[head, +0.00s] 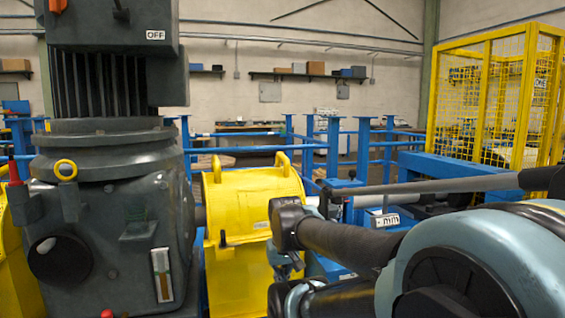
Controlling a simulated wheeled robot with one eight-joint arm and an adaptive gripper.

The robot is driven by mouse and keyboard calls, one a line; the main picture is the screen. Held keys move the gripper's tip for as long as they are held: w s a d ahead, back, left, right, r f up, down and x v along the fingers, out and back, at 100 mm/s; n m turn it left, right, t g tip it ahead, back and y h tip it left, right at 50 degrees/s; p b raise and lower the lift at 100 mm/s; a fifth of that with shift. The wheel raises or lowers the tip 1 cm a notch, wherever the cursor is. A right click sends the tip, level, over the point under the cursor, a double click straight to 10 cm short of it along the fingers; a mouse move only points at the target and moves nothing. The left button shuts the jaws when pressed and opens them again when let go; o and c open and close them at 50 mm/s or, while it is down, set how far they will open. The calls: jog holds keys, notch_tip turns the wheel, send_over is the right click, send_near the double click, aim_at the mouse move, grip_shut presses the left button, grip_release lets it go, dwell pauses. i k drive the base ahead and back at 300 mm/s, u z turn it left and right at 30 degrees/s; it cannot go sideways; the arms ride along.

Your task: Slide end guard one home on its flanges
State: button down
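A yellow drum-shaped guard (240,205) with two arched handles on top stands in the middle, right of the dark gearbox. Another yellow housing (22,270) shows at the left edge, partly hidden by the gearbox. No label shows which one is end guard one. My arm reaches in from the right, its wrist in front of the guard's right side. Part of my gripper (287,268) shows low beside the guard's right side, mostly hidden by my arm. Its fingers and any contact with the guard are unclear. The flanges cannot be made out.
The large dark gearbox and motor (120,210), with an OFF label, fill the left. Blue railings (335,145) stand behind. A yellow mesh cage (490,95) stands at the back right.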

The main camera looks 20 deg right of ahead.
aim_at(235, 202)
jog(key=z, duration=1.1)
jog(key=k, duration=0.85)
jog(key=u, duration=0.8)
jog(key=i, duration=1)
jog(key=z, duration=0.05)
